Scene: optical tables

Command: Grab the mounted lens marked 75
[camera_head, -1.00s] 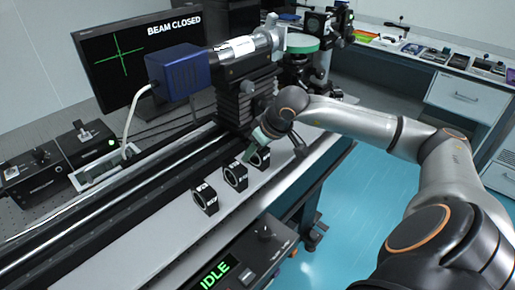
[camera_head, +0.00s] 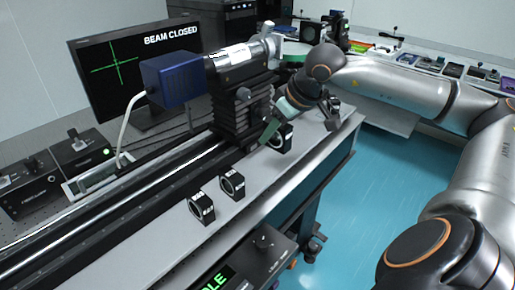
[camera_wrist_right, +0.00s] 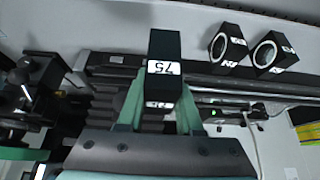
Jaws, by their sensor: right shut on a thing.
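The mounted lens marked 75 (camera_wrist_right: 165,48) is a black block-like mount with a white label in the right wrist view. My right gripper (camera_wrist_right: 163,98) is shut on it, with a green finger on each side. In the head view the held lens (camera_head: 285,140) hangs at the tips of my right gripper (camera_head: 274,122), apparently just above the white strip along the table edge. Its glass is largely hidden. My left gripper is not in view.
Two other black ring mounts (camera_head: 232,185) (camera_head: 201,207) stand on the white strip (camera_head: 165,245), nearer the camera. A black rail (camera_head: 130,190) runs beside them. A blue camera box (camera_head: 174,78) and black stage (camera_head: 240,110) stand behind. A monitor reads BEAM CLOSED.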

